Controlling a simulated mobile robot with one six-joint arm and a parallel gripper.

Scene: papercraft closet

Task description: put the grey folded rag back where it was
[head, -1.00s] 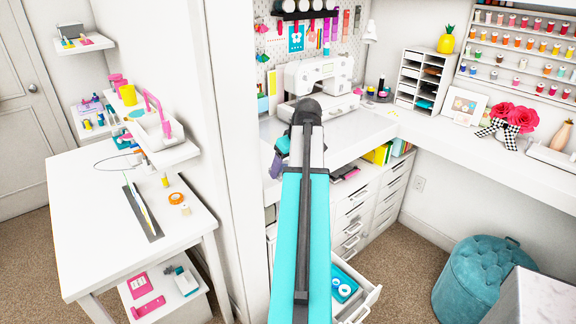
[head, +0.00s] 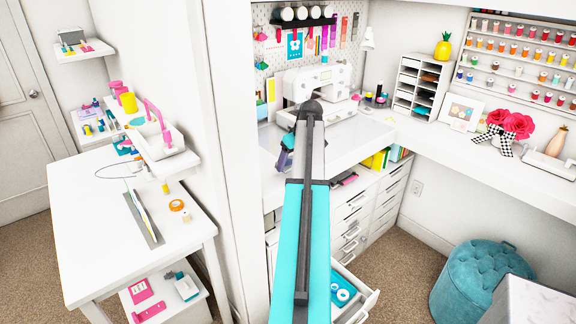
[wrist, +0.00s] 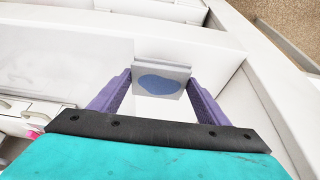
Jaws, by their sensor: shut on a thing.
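My gripper (wrist: 160,82) has purple fingers and is shut on a light grey, flat-edged piece with a blue patch, which I take for the grey folded rag (wrist: 146,66). The rag sits between the fingertips in the wrist view, above or against white surfaces; whether it touches them I cannot tell. In the head view my gripper (head: 283,160) is mostly hidden behind my arm, near the front edge of the white sewing desk (head: 345,140). The rag does not show there.
A sewing machine (head: 318,84) stands at the back of the desk. An open drawer (head: 368,304) with a teal tray juts out below. A white table (head: 90,220) stands left of the partition wall (head: 225,150). A teal pouf (head: 475,280) is on the carpet at right.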

